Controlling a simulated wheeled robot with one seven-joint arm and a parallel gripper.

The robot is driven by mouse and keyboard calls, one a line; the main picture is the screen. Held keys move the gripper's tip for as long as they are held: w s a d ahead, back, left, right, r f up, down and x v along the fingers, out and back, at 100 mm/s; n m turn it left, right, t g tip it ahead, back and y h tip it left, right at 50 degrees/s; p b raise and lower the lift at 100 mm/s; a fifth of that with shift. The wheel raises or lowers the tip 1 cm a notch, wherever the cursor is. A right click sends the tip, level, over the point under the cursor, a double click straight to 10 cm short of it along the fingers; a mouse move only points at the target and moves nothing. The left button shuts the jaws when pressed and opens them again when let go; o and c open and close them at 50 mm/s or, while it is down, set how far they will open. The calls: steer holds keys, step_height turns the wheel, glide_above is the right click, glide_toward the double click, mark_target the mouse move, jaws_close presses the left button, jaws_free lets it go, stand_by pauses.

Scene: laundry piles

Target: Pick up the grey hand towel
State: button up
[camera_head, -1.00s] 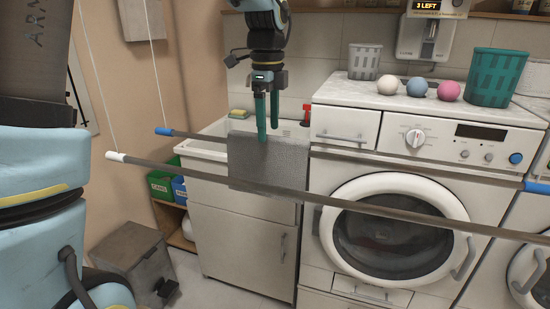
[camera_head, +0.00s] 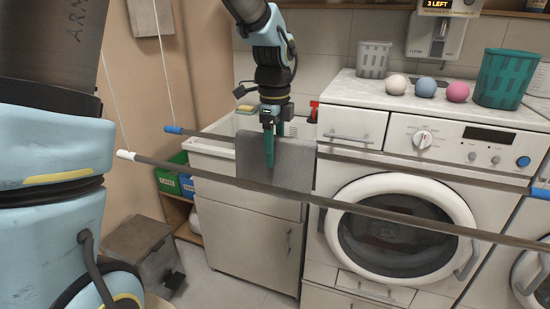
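The grey hand towel (camera_head: 295,165) hangs at the rear rail (camera_head: 208,135), left of the washing machine. Its lower edge is near the front rail (camera_head: 200,171), which crosses the view ahead of it. My gripper (camera_head: 274,150) points down over the towel's top edge. One green finger lies in front of the towel, with its tip well below the top edge. The other finger goes behind the towel, and its tip is hidden. Whether the fingers press on the cloth cannot be made out.
A white sink cabinet (camera_head: 250,240) stands behind the towel, with a red tap (camera_head: 313,111). A washing machine (camera_head: 400,240) is on the right, with balls and baskets on top. A grey box (camera_head: 140,248) and green bin (camera_head: 170,178) are at lower left.

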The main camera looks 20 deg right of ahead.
jaws_close()
stand_by(0.3)
steer(key=shift+r, duration=0.15)
